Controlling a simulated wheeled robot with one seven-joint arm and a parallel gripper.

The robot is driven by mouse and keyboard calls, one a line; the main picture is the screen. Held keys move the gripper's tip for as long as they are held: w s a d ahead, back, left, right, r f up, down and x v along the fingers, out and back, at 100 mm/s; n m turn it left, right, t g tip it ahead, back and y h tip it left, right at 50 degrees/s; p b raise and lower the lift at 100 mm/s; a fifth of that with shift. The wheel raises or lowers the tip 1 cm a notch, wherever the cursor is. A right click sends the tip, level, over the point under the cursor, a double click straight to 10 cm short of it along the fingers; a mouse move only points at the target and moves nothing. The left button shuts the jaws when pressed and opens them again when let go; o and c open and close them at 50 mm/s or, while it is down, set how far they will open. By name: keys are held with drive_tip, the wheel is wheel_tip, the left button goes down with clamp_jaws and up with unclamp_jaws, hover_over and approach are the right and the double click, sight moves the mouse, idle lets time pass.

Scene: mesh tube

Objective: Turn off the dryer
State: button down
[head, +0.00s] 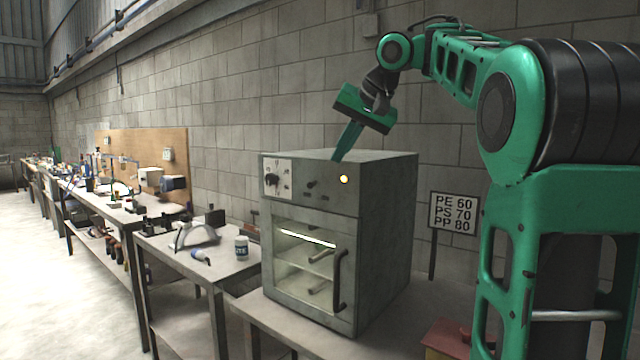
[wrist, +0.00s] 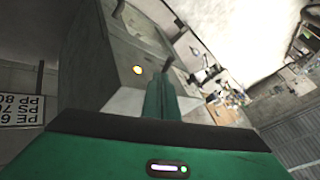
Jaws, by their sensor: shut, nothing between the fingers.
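The dryer (head: 385,225) is a grey metal box on a bench in the middle of the head view. Its front panel has a dial (head: 272,179) at the left, small dark switches (head: 311,185) in the middle and a lit yellow lamp (head: 344,179) at the right. The lamp also glows in the wrist view (wrist: 137,69). My green gripper (head: 338,158) is shut and empty, its fingers pointing down near the top front edge of the dryer. In the wrist view the closed fingers (wrist: 166,86) hide part of the front panel. I cannot tell whether they touch the dryer.
The dryer door has a dark vertical handle (head: 341,281) and a lit window. A sign (head: 453,213) stands to the right. A block wall is behind; the floor at left is clear.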

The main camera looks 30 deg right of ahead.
sight(324, 179)
drive_tip(key=x, duration=1)
